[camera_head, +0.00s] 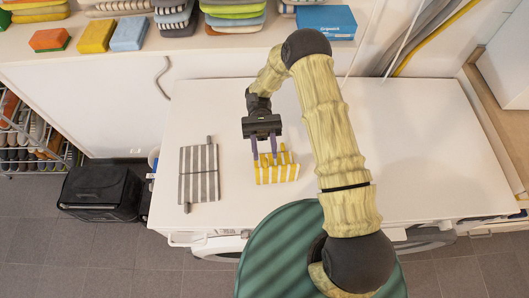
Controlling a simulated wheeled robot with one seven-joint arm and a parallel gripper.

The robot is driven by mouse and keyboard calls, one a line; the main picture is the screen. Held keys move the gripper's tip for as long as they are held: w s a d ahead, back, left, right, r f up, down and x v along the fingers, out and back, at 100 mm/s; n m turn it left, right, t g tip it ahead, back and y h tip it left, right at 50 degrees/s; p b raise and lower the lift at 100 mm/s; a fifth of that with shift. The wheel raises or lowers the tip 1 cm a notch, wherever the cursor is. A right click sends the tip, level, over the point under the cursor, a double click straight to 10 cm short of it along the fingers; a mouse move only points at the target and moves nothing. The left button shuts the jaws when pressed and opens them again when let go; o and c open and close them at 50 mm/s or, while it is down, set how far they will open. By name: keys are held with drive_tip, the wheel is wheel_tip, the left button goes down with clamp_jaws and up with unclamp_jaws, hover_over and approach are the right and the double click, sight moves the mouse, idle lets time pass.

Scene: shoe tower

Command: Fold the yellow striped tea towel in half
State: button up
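The yellow and white striped tea towel (278,175) lies on the white countertop in the head view, right of the grey striped towel. It looks compact, and yellow pieces stick up at its far edge. My gripper (265,157) points down at the towel's far edge. Its two purple fingers are spread apart, with the tips close to or touching the towel; I cannot tell which. The fingers hide part of the far edge.
A grey and white striped towel (199,174) lies flat to the left. The white countertop (430,150) is clear on the right. A shelf (150,45) behind holds folded towels, sponges and a blue box (326,21). A black bin (100,192) stands on the floor at left.

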wheel_tip(320, 180, up, 7)
drive_tip(key=p, duration=0.1)
idle(0.3)
